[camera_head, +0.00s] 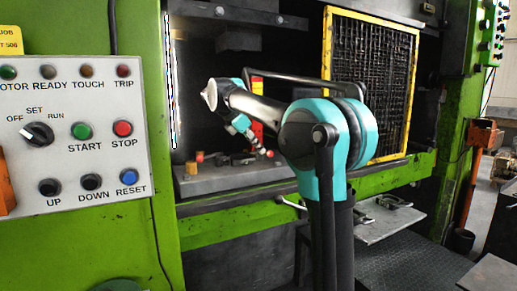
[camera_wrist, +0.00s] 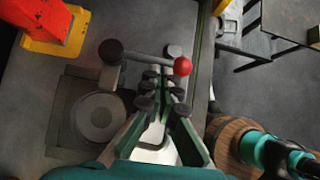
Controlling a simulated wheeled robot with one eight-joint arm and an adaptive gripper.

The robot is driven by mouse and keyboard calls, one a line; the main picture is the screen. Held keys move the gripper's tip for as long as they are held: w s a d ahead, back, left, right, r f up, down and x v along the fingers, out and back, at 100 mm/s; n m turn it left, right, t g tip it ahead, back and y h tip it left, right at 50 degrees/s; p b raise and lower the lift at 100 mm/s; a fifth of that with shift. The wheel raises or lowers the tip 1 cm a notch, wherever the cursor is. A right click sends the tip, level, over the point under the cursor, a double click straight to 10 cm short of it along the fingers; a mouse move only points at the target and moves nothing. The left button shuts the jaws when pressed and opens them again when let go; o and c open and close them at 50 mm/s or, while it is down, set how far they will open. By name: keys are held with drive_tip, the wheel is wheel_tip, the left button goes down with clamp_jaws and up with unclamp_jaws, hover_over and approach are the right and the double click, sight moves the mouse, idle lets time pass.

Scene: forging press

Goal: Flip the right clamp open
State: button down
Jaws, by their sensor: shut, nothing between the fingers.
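The clamp shows in the wrist view as a grey lever rod (camera_wrist: 148,60) with a red ball (camera_wrist: 182,66) at its right end and a dark round knob (camera_wrist: 111,51) at its left. My gripper (camera_wrist: 162,80) is shut and empty, its fingertips close below the rod and just left of the red ball. I cannot tell whether they touch it. In the head view the red ball (camera_head: 269,153) sits low over the press bed, beside my gripper (camera_head: 254,143), which is small and partly hidden by my arm.
A grey disc (camera_wrist: 99,118) lies left of my gripper. A red-and-yellow block (camera_wrist: 45,22) stands at the upper left. The press bed (camera_head: 235,176) lies behind a green front beam (camera_head: 235,225). A yellow-framed mesh guard (camera_head: 373,85) stands right; a button panel (camera_head: 75,135) stands left.

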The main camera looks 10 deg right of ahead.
drive_tip(key=shift+s+d+n+t+y, duration=0.1)
drive_tip(key=shift+d+n+t+y, duration=0.2)
drive_tip(key=shift+d+n+t, duration=0.5)
drive_tip(key=shift+d+n+t+y, duration=0.3)
drive_tip(key=shift+d+n+t, duration=0.15)
drive_tip(key=shift+n, duration=0.75)
drive_tip(key=d+n, duration=0.1)
drive_tip(key=n+t+y, duration=0.1)
drive_tip(key=n, duration=0.1)
drive_tip(key=w+d+n+t+y, duration=0.1)
drive_tip(key=shift+d, duration=0.3)
drive_tip(key=shift+w+d+n+y, duration=0.15)
drive_tip(key=shift+w+n+y, duration=0.1)
drive_tip(key=shift+n+y, duration=0.05)
drive_tip(key=shift+w+d, duration=0.75)
